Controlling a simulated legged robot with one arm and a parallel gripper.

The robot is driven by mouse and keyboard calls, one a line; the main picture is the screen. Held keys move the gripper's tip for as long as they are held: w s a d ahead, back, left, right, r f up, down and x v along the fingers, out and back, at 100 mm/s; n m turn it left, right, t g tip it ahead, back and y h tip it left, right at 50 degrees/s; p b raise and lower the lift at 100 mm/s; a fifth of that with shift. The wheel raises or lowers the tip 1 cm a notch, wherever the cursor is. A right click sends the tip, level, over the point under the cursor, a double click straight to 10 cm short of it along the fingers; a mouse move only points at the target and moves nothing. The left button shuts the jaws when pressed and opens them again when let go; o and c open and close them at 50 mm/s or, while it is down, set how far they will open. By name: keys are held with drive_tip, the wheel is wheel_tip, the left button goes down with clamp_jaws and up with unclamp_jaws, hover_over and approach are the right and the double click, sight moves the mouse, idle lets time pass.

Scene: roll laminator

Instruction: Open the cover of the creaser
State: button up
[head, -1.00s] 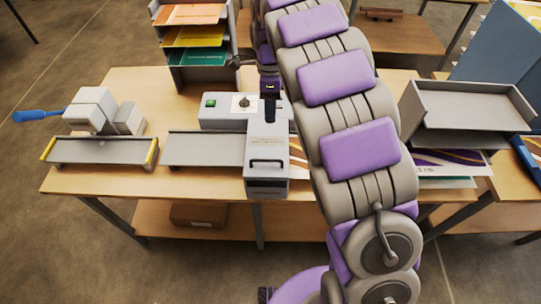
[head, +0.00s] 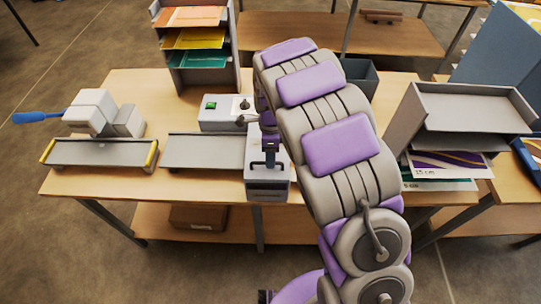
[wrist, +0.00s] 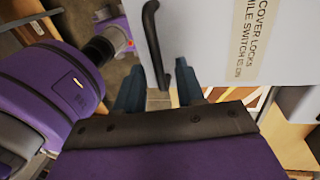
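The grey creaser (head: 258,184) stands at the front middle of the wooden table, its cover apparently down. A black bar handle (head: 257,165) is on its cover, partly hidden by my gripper (head: 270,150). In the wrist view, the pale cover (wrist: 215,35) carries a label (wrist: 255,35) reading about "cover locks while switch is on". The black handle (wrist: 152,35) runs down to between the two dark fingertips of my gripper (wrist: 160,78). The fingers are apart, with gaps visible beside the handle. A green button (head: 211,105) and a dial (head: 244,103) sit on the housing behind.
A grey feed tray (head: 205,150) adjoins the creaser on the left. Further left is a device with a blue lever (head: 38,115). A paper rack (head: 200,65) stands behind. Grey trays (head: 470,105) stand at the right. My arm covers the table's right middle.

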drive_tip(key=shift+f, duration=0.25)
clamp_jaws()
idle(0.6)
